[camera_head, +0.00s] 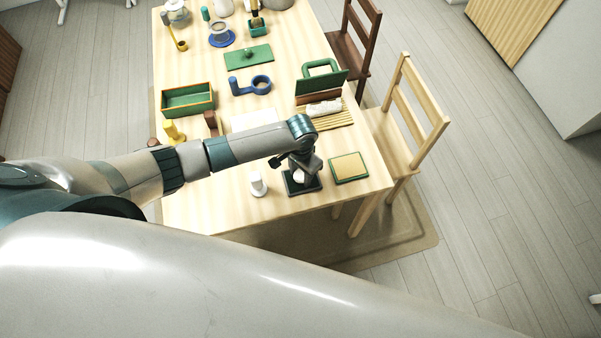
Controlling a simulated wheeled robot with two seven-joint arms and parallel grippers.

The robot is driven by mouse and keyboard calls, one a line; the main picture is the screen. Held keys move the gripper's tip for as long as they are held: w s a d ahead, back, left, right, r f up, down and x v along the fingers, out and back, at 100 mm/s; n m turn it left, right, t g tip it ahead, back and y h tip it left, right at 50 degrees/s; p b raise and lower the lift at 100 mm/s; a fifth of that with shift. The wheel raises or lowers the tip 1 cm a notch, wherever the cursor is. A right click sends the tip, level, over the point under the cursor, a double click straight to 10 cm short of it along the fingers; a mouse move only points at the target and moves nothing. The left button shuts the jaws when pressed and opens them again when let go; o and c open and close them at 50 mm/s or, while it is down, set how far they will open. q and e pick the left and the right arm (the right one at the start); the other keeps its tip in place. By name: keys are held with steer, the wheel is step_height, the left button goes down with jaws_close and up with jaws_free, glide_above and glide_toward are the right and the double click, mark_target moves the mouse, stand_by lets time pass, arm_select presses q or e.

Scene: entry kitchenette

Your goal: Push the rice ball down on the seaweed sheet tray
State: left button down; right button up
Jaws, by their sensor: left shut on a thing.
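A white rice ball (299,177) shows just under my left gripper (300,171), over a small dark tray (312,186) that looks like the seaweed sheet tray, near the table's front edge. My left gripper points down and is shut on the rice ball. The fingers and wrist hide much of the ball. I cannot tell whether the ball touches the tray. My right gripper is not in view.
A green-edged tan board (349,167) lies close to the right of the tray, and a white cylindrical item (258,184) stands to its left. A bamboo mat with a white roll (324,108) lies behind. A wooden chair (409,115) stands at the right edge.

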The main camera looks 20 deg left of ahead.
arm_select(q)
steer(key=shift+s+f, duration=0.1)
steer(key=shift+s, duration=0.05)
stand_by(0.8)
step_height(320, 180, up, 2)
steer(key=p, duration=0.3)
steer(key=shift+r, duration=0.2)
step_height(320, 180, up, 2)
steer(key=shift+r+p, duration=0.1)
steer(key=shift+p, duration=0.4)
steer(key=shift+r, duration=0.75)
steer(key=shift+w+r, duration=0.1)
steer(key=shift+w, duration=0.15)
